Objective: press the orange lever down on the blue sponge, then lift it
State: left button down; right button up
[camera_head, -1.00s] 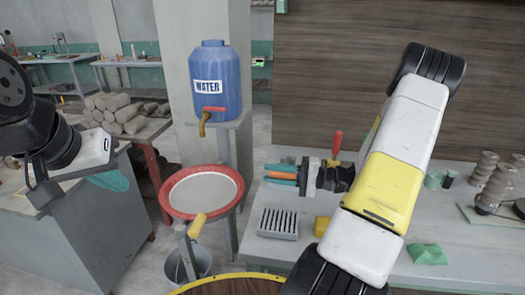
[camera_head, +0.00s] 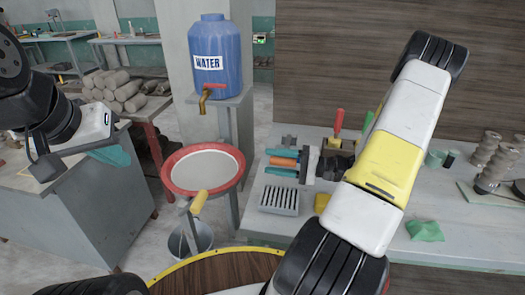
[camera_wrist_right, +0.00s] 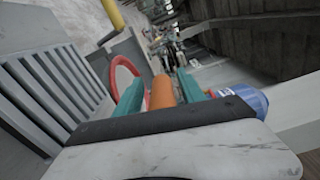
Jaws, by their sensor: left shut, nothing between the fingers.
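My right gripper (camera_head: 283,164) is above the left part of the grey worktable, pointing left in the head view. Its two teal fingers lie on both sides of an orange rounded piece, which I take for the orange lever (camera_head: 288,162). In the right wrist view the orange lever (camera_wrist_right: 161,92) sits between the fingers, seemingly gripped. Its lower end and any pivot are hidden. I cannot make out a blue sponge in either view. My left gripper (camera_head: 110,155) is at the far left, shut and empty, in front of a grey cabinet.
A grey slotted block (camera_head: 279,200) lies below my right gripper. A red-handled tool (camera_head: 339,123) stands behind it. A red-rimmed basin (camera_head: 168,182) and a blue water barrel (camera_head: 215,95) stand left. A green cloth (camera_head: 425,231) and brown stacked pieces (camera_head: 484,152) are right.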

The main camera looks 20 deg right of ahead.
jog(key=v, duration=0.7)
jog(key=shift+s+d, duration=0.2)
jog(key=shift+d, duration=0.15)
dwell(0.4)
